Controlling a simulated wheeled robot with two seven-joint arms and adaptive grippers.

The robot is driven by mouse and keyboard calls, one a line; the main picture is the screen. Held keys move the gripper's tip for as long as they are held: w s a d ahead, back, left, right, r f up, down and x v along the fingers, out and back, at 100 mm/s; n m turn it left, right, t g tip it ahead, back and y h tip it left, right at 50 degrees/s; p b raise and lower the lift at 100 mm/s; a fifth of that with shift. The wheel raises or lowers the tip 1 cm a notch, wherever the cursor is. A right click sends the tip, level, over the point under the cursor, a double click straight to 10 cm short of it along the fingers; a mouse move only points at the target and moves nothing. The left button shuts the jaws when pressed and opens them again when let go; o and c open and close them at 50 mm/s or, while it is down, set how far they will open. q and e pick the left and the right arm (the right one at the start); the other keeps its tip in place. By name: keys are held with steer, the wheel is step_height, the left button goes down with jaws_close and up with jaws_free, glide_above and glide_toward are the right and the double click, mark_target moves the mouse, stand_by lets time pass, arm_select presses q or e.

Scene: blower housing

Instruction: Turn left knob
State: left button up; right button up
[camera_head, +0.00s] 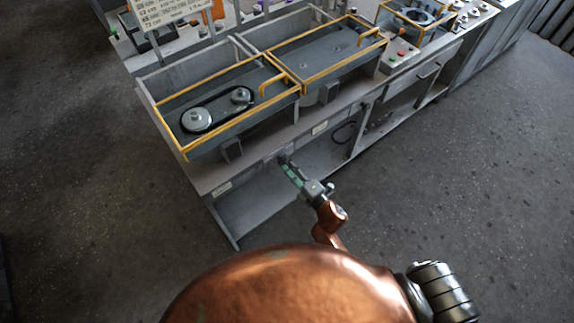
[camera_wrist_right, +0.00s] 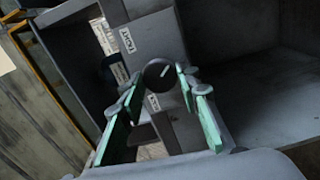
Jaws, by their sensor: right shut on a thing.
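A round black knob (camera_wrist_right: 158,74) sits on the grey front rail of the bench in the right wrist view. My left gripper is not in view.
The long grey bench (camera_head: 205,180) carries yellow-edged trays; the left one holds a belt on two pulleys (camera_head: 197,119). White labels (camera_wrist_right: 126,39) mark the rail. An open shelf space lies below. Grey floor (camera_head: 440,190) is clear at the right.

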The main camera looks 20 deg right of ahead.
steer(key=o, duration=1.2)
steer(key=shift+c, duration=0.2)
steer(key=shift+s, duration=0.1)
steer(key=v, duration=1.1)
steer(key=shift+s+d, duration=0.15)
steer(key=shift+s, duration=0.25)
